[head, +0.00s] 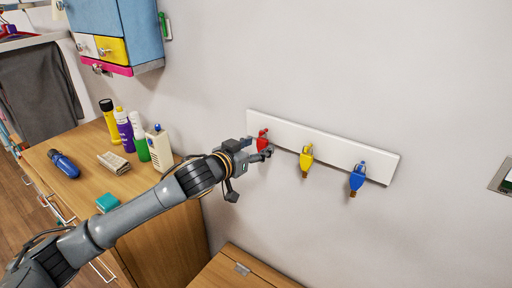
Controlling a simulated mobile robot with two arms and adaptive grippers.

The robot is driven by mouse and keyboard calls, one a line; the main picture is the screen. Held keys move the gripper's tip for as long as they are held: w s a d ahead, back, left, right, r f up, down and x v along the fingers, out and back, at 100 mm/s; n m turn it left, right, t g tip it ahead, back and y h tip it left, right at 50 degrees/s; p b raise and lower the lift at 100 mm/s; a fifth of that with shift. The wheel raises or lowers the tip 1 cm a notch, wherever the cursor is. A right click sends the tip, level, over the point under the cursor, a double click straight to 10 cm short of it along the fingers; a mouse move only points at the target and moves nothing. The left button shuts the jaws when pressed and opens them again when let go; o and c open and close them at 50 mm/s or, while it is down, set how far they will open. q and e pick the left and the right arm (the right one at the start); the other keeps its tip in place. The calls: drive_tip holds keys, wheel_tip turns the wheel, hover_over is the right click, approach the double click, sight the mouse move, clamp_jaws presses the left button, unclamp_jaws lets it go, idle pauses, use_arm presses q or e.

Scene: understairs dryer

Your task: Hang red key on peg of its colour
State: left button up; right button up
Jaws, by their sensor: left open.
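A white peg board (330,143) is fixed to the wall. A red piece (262,137) is at its left end, a yellow piece (306,158) near the middle and a blue piece (357,180) toward the right. At this size I cannot tell key from peg in the red piece. My left gripper (260,154) is open at the left end of the board, close beside and just below the red piece. It hides part of the board's left end, and I cannot tell whether it touches the red piece. My right gripper is not in view.
A coloured wall cabinet (138,30) hangs above. A low wooden top (225,272) is below; the wall right of the board is mostly clear.

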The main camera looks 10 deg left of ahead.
use_arm(q)
drive_tip(key=v, duration=1.2)
drive_tip(key=w+a+f+n+g+y, duration=0.1)
drive_tip(key=w+a+f+y, duration=0.2)
drive_tip(key=f, duration=0.7)
drive_tip(key=w+a+f+n+g+y, duration=0.1)
drive_tip(key=w+a+f, duration=0.3)
drive_tip(key=f, duration=0.7)
drive_tip(key=s+a+f+g+y, duration=0.1)
drive_tip(key=s+a+f+g, duration=0.1)
drive_tip(key=s+f, duration=0.65)
drive_tip(key=s+a+f+n+g, duration=0.1)
drive_tip(key=s+a+f, duration=0.15)
drive_tip(key=f, duration=1.15)
drive_tip(key=s+a+f+g+y, duration=0.1)
drive_tip(key=s+a+f+g, duration=0.1)
drive_tip(key=s+f, duration=0.65)
drive_tip(key=s+d+f+g, duration=0.2)
drive_tip(key=s+f, duration=0.4)
drive_tip(key=s, duration=0.6)
drive_tip(key=s+d+f+g, duration=0.2)
drive_tip(key=s+f, duration=0.5)
drive_tip(key=s, duration=0.4)
drive_tip(key=s+d+f+m+g, duration=0.1)
drive_tip(key=s+d+f+g, duration=0.1)
drive_tip(key=s+f, duration=0.5)
drive_tip(key=s+d, duration=0.1)
drive_tip(key=s, duration=0.4)
drive_tip(key=shift+s+d, duration=0.25)
drive_tip(key=shift+s, duration=0.1)
